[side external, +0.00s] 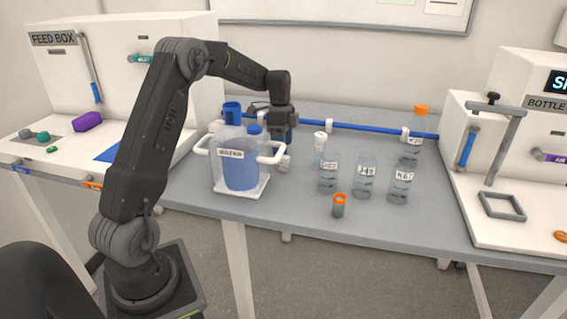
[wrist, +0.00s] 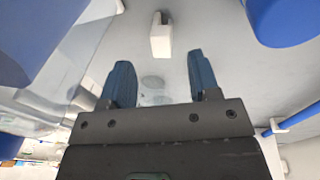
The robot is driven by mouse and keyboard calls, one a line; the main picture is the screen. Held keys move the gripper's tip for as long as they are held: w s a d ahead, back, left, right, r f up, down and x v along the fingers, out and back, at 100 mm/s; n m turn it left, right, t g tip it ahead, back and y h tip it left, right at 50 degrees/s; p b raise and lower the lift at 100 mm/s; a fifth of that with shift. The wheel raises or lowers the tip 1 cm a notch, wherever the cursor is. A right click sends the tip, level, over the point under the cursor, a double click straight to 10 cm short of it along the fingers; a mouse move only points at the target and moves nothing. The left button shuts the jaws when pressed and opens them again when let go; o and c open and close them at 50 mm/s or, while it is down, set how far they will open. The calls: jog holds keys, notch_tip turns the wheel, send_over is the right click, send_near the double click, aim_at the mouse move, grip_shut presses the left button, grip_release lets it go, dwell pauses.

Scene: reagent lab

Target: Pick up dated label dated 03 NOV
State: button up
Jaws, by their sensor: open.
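No label with a readable 03 NOV date shows in either view. My gripper (side external: 286,138) points down over the bench, just behind the right handle of a large clear jug. In the wrist view my gripper (wrist: 158,72) has its two blue fingers apart with nothing between them. A small white block (wrist: 160,38) with a dark notch lies beyond the fingertips, apart from them. A pale object (side external: 284,162) shows below my gripper, partly hidden by the jug handle; I cannot tell if it is the same block.
The jug (side external: 240,186) holds blue liquid and stands close left of my gripper. Clear labelled bottles (side external: 364,178) and an orange-capped vial (side external: 339,206) stand to the right. A blue rail (side external: 350,126) runs behind. The front right bench (side external: 450,225) is clear.

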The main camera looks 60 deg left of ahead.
aim_at(284, 156)
jog(key=f, duration=0.5)
jog(key=shift+d+f, duration=0.1)
jog(key=shift+d, duration=0.3)
